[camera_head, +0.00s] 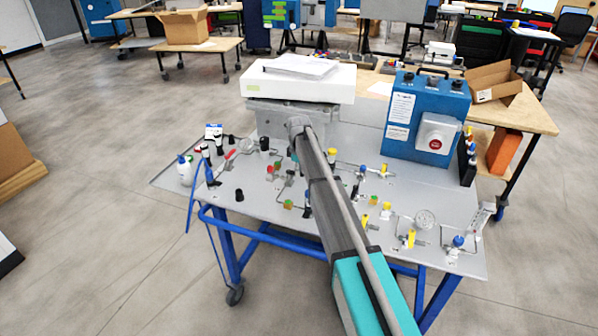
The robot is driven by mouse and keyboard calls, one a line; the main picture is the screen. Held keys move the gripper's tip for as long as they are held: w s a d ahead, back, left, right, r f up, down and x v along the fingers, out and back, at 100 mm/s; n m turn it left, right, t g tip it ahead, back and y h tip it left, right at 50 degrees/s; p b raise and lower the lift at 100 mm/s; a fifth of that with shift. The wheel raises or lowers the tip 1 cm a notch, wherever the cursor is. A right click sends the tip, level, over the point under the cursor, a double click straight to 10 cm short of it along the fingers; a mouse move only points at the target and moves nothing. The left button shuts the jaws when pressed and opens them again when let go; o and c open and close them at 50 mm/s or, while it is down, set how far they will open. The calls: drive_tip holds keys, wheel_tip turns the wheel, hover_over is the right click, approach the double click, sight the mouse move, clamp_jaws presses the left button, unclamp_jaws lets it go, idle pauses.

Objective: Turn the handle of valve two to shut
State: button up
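The grey analyser panel (262,211) lies on a blue-framed cart and bears several small valves and fittings joined by thin tubes. A red lever (230,155) shows at the left. A yellow fitting (411,239) and a blue knob (458,241) show at the right front. Other red, green and yellow handles sit near the middle. I cannot tell which one is valve two; no label on the valves is readable. My arm reaches from the bottom right over the middle of the panel and hides part of it. My gripper's fingers are not visible, hidden behind the arm.
A white box (330,84) with papers on it stands at the panel's back. A blue unit (425,110) with a red button stands at the back right. The floor (110,215) left of the cart is clear.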

drive_tip(key=o, duration=0.4)
drive_tip(key=shift+c, duration=0.2)
drive_tip(key=shift+s+m, duration=0.15)
drive_tip(key=shift+m, duration=0.15)
